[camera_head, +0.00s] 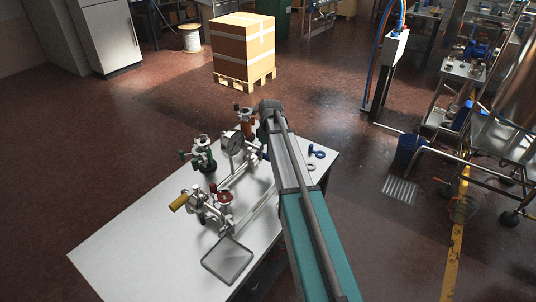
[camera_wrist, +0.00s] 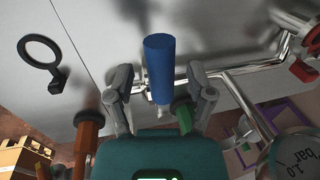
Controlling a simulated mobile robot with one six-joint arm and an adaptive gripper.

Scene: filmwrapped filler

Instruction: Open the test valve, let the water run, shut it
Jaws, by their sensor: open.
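In the wrist view a blue cylindrical handle (camera_wrist: 159,68) stands between the two fingers of my gripper (camera_wrist: 159,88). The fingers are open on either side of it, with a gap showing on both sides. In the head view my arm covers the gripper and most of this handle. The metal pipe assembly stands on the table, with a yellow lever (camera_head: 179,203), a red handwheel (camera_head: 222,197), a green valve (camera_head: 202,153) and a round gauge (camera_head: 235,144). The frames do not show which valve is the test valve. No running water shows.
A flat grey tray (camera_head: 228,262) lies at the front of the white table (camera_head: 120,255). An orange-handled part (camera_wrist: 87,140) is close left of my gripper. A boxed pallet (camera_head: 243,50) stands behind.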

